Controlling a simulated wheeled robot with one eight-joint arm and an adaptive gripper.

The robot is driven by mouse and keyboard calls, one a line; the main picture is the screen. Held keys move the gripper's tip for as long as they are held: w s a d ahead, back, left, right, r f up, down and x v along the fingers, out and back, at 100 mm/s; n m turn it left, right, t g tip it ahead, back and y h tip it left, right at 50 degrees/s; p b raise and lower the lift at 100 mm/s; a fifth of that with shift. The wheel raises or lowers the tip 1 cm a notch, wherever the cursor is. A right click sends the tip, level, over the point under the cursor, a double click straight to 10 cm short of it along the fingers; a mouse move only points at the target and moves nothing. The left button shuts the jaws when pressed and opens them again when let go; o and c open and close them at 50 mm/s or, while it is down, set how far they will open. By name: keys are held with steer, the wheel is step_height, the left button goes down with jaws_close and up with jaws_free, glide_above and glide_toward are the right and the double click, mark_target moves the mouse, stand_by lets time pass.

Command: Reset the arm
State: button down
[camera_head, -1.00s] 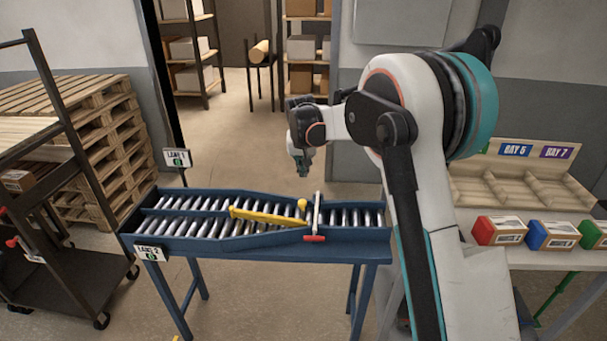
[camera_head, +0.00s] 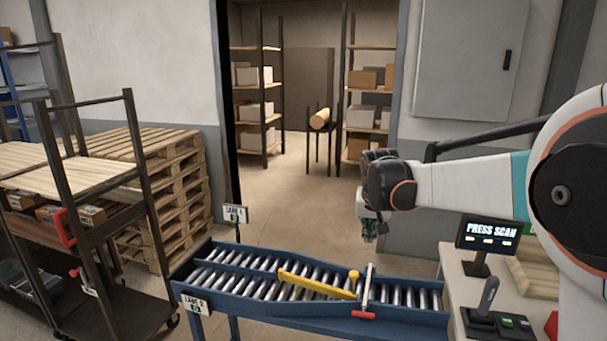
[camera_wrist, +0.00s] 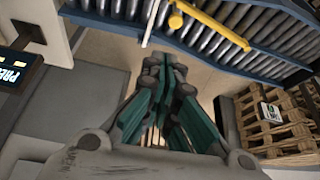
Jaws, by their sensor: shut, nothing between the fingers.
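My gripper (camera_head: 369,232) hangs from the outstretched arm above the far side of the roller conveyor, pointing down. In the wrist view my gripper (camera_wrist: 165,62) has its teal fingers together with nothing between them. It touches nothing that I can see. My arm reaches in from the right edge of the head view.
The blue roller conveyor (camera_head: 290,322) has a yellow diverter bar (camera_head: 316,285) and a red-tipped lever (camera_head: 368,290). A scan screen (camera_head: 486,236) stands on the right bench. A dark cart (camera_head: 110,318) and stacked pallets (camera_head: 160,190) are at left. A doorway with shelves lies behind.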

steer(key=s+d+r+n+t+b, duration=0.1)
steer(key=s+r+n+t+b, duration=0.1)
steer(key=s, duration=2.5)
steer(key=s+f+y, duration=0.1)
steer(key=s+f, duration=0.4)
steer(key=s, duration=0.4)
steer(key=shift+s+f+n+b, duration=0.15)
steer(key=shift+s+n+b, duration=0.15)
steer(key=shift+b, duration=0.1)
